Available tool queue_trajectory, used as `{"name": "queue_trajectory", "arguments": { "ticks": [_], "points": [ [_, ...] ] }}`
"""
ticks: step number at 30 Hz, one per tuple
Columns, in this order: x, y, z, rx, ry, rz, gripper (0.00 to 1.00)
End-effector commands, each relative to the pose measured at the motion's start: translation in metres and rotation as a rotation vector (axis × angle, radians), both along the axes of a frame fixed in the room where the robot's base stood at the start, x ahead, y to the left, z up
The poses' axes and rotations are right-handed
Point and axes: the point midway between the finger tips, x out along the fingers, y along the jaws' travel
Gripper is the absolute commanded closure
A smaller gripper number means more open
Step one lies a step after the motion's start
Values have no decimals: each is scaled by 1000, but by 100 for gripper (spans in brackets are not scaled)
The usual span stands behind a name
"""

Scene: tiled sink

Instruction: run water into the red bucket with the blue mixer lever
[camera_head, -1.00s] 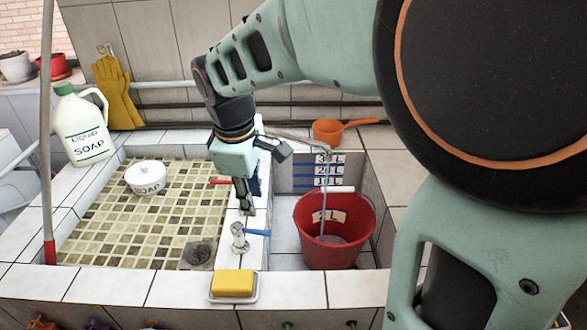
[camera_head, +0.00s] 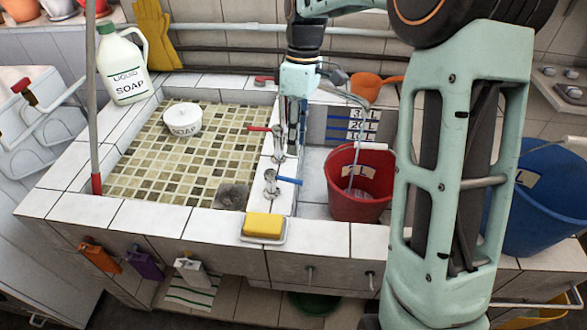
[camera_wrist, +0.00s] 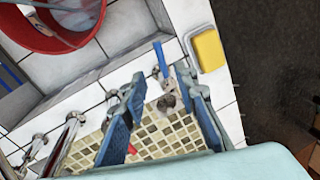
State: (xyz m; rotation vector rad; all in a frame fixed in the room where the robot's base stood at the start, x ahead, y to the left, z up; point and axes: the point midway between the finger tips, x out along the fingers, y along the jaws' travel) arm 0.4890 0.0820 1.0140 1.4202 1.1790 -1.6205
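The blue mixer lever (camera_head: 289,181) points right from its chrome tap on the divider between the basins. It also shows in the wrist view (camera_wrist: 160,58), between and just beyond my fingertips. The red bucket (camera_head: 343,205) stands upright in the right basin, with a thin stream from the spout falling into it; water shows inside. The wrist view shows the bucket (camera_wrist: 45,44) at upper left. My gripper (camera_head: 289,145) points down over the divider, behind the blue-lever tap. In the wrist view my gripper (camera_wrist: 162,85) is open and empty, its blue-padded fingers apart.
A red lever (camera_head: 261,128) sits farther back on the divider. A yellow soap bar (camera_head: 264,225) lies on a dish at the front rim. An orange dipper (camera_head: 367,88) is behind the bucket. A soap jug (camera_head: 124,70) stands at back left, a blue bucket (camera_head: 545,200) at right.

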Motion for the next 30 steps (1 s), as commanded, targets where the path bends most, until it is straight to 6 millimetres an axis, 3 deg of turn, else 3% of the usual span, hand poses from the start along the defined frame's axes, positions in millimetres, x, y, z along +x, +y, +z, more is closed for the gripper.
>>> {"name": "queue_trajectory", "arguments": {
  "ticks": [9, 15, 27, 30],
  "points": [
    [-13, 4, -60, -3, 4, 1, 73],
    [-17, 6, -86, -1, 2, 0, 73],
    [-18, 7, -95, -2, 0, -1, 73],
    [-18, 7, -95, -2, 0, 0, 81]
  ]
}}
